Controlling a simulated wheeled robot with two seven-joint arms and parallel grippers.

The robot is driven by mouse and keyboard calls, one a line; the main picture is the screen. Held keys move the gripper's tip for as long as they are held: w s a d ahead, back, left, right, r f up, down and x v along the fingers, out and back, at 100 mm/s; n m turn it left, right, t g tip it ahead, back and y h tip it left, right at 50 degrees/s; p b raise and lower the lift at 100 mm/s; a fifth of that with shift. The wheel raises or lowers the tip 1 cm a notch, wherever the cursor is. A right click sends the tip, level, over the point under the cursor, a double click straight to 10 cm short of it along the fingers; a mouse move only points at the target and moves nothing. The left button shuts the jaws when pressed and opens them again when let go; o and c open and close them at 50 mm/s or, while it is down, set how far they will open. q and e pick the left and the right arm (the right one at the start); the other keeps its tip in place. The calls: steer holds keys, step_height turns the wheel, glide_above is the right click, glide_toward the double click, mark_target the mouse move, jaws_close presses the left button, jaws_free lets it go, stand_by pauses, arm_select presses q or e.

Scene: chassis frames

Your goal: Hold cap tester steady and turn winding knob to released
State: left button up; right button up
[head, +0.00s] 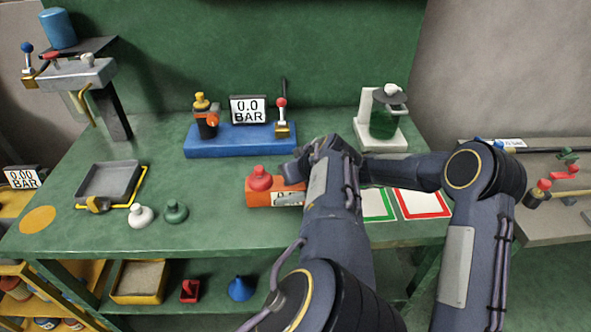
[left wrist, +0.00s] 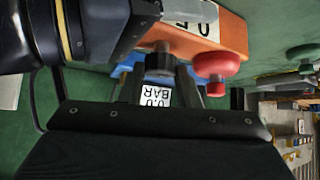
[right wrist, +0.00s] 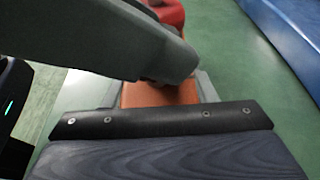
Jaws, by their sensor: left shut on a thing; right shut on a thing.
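The orange cap tester (head: 258,196) lies on the green bench, partly covered by my arms. A red knob (head: 261,179) stands at its left end, and its white display faces front, partly hidden. In the left wrist view a black round knob (left wrist: 158,63) sits on the tester's orange side (left wrist: 185,38), beside the red knob. My left gripper (left wrist: 160,80) has its fingers shut on the black knob. My right gripper (head: 294,172) is shut on the tester's body, which shows between its fingers in the right wrist view (right wrist: 160,95). The knob's turned position cannot be told.
A blue base (head: 215,146) with a gauge (head: 249,110) reading 0.0 BAR stands behind. A grey tray (head: 108,181), a white cap (head: 140,215) and a green cap (head: 176,211) lie left. Green- and red-bordered cards (head: 424,203) lie right. The front centre-left bench is clear.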

arm_select(q)
steer(key=shift+a+f+n+y, duration=0.1)
steer(key=shift+f+n+y, duration=0.05)
steer(key=shift+n+y, duration=0.3)
steer(key=o, duration=1)
steer(key=v, duration=1.2)
steer(key=shift+w+r, duration=0.15)
steer(key=shift+r, duration=0.1)
